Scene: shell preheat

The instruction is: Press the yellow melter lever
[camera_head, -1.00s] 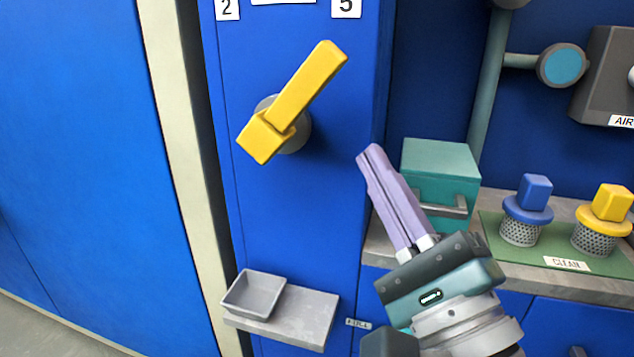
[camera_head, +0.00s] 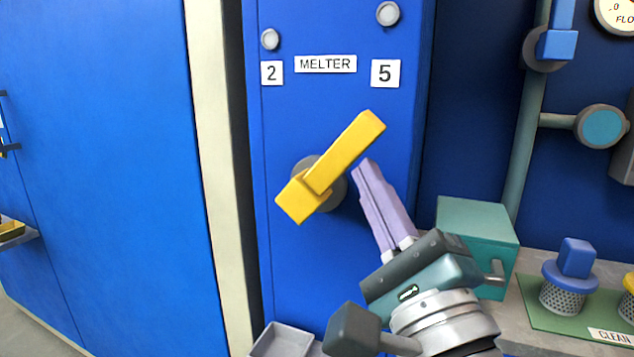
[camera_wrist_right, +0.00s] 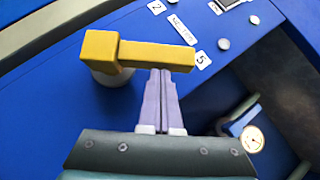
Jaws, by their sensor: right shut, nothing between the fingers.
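The yellow melter lever (camera_head: 345,153) is mounted on a grey round hub on the blue melter panel (camera_head: 300,265). Its long arm points up and to the right, and its square block end is at lower left. My right gripper (camera_head: 362,168) is shut and empty, its purple fingers pointing up just below and right of the lever's arm. In the right wrist view the lever (camera_wrist_right: 150,55) crosses just beyond the fingertips (camera_wrist_right: 162,72). I cannot tell whether the tips touch it. My left gripper is not in view.
A teal box with a handle (camera_head: 478,222) stands on the counter right of my gripper. A blue-topped mesh strainer (camera_head: 570,270) sits on a green mat. A grey tray (camera_head: 283,340) is below the lever. The panel carries a MELTER label (camera_head: 325,64) and two round knobs.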

